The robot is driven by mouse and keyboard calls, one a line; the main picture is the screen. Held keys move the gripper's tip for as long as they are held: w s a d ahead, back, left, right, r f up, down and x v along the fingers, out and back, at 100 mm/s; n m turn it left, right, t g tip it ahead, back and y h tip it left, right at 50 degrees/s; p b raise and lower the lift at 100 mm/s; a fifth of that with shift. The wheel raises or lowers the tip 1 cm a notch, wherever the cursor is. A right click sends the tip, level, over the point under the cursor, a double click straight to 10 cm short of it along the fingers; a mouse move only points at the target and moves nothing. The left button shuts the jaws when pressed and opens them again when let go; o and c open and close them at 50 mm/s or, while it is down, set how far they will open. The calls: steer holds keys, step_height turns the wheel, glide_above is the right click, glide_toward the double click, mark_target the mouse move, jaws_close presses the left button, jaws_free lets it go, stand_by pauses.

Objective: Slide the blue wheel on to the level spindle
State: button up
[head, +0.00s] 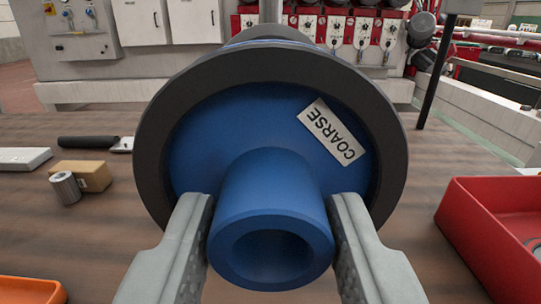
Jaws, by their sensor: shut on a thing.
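The blue wheel (215,150) fills the middle of the head view. It has a wide dark rim, a blue dished face, a pale label reading COARSE, and a hollow blue hub that points towards me. My gripper (271,203) is shut on this hub, one grey finger on each side. The wheel is held up with its face towards me. I cannot pick out the level spindle; the wheel hides what lies straight behind it. A dark rounded part with a blue edge shows just above the wheel's rim, and I cannot tell what it belongs to.
A red tray (455,222) stands at the right and an orange tray (30,291) at the lower left. A cardboard box (88,174), a metal cylinder (66,189), a white block (22,159) and a dark-handled tool (88,142) lie on the brown table (110,235). Machinery stands behind.

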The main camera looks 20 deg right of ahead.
steer(key=shift+w+r, duration=0.1)
steer(key=shift+w, duration=0.05)
steer(key=shift+x, duration=2.95)
steer(key=shift+x, duration=3.75)
steer(key=o, duration=1.3)
steer(key=shift+o, duration=0.2)
steer(key=shift+f, duration=0.2)
